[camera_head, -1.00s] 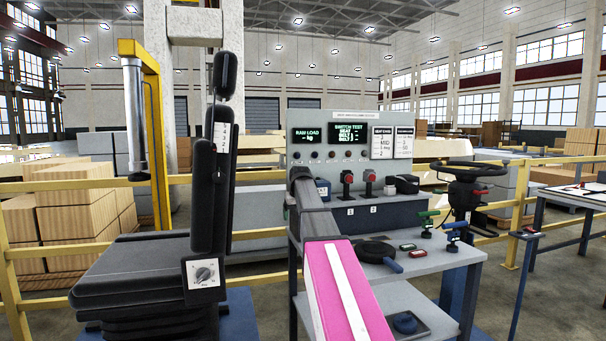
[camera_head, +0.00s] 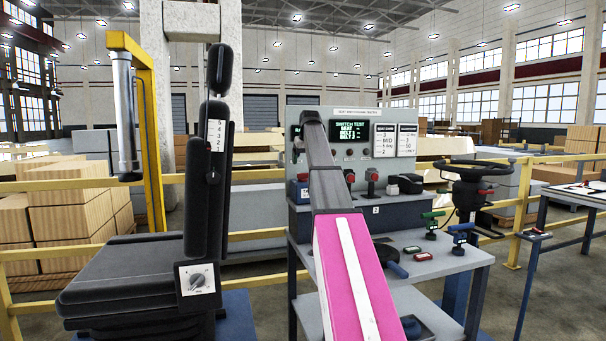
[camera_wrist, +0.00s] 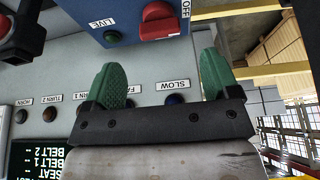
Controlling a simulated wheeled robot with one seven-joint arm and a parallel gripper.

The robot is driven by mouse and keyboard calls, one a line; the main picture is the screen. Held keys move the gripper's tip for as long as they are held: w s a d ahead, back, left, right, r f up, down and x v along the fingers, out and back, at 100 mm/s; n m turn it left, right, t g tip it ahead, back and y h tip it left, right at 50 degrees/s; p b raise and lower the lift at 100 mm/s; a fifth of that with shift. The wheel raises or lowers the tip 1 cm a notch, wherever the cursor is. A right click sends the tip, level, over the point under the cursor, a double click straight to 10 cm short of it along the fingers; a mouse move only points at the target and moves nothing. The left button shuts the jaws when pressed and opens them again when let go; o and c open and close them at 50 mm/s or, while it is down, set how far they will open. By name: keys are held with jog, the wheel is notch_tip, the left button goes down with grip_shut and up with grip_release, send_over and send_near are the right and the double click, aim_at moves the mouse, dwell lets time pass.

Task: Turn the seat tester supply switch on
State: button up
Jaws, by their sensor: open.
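A red rotary switch (camera_wrist: 161,20) sits on a blue box (camera_wrist: 118,12) at the top of the wrist view. "OFF" is printed beside it and "LIVE" beside a small dark lamp (camera_wrist: 111,37). The blue box also shows in the head view (camera_head: 299,191), on the bench left of my arm. My gripper (camera_wrist: 163,70) is open and empty. Its two green fingers are spread, with tips just short of the box and the red switch; they appear apart from it. In the head view my arm hides the gripper.
The grey panel (camera_wrist: 60,75) behind the fingers carries labelled buttons, including "SLOW" (camera_wrist: 174,99), and a text display (camera_wrist: 38,160). In the head view, red-topped levers (camera_head: 372,175) stand right of my arm. A black seat (camera_head: 130,275) stands left of the bench.

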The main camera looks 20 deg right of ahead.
aim_at(303, 177)
jog(key=x, duration=0.6)
jog(key=shift+w+f, duration=0.15)
jog(key=shift+f, duration=0.25)
jog(key=c, duration=0.9)
